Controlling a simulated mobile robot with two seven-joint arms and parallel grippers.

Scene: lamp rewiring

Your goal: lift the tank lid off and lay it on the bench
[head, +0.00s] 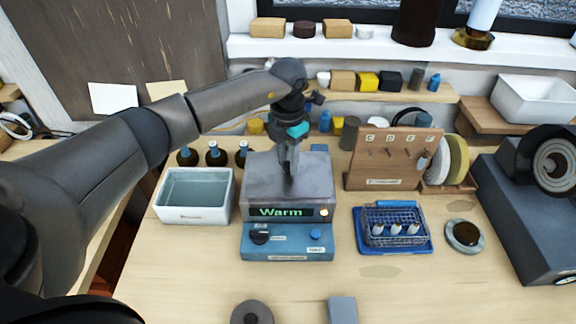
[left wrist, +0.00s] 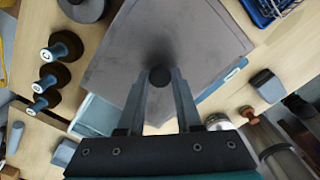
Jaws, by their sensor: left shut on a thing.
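The tank (head: 290,214) stands mid-bench with a lit "Warm" display on its front, behind a blue control panel. Its flat grey lid (head: 258,172) covers the top; the lid also fills the upper middle of the left wrist view (left wrist: 200,40). My left gripper (head: 290,170) points down over the lid's middle. In the left wrist view its two fingers (left wrist: 160,78) are shut on the lid's dark round knob (left wrist: 160,76). I cannot tell whether the lid sits on the tank or is slightly raised. My right gripper is not in view.
A white basin of liquid (head: 193,217) stands left of the tank, with dark bottles (head: 214,154) behind. A wire rack on a blue tray (head: 425,245) and a wooden stand (head: 392,158) are to the right. The front bench (head: 190,275) has bare areas.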

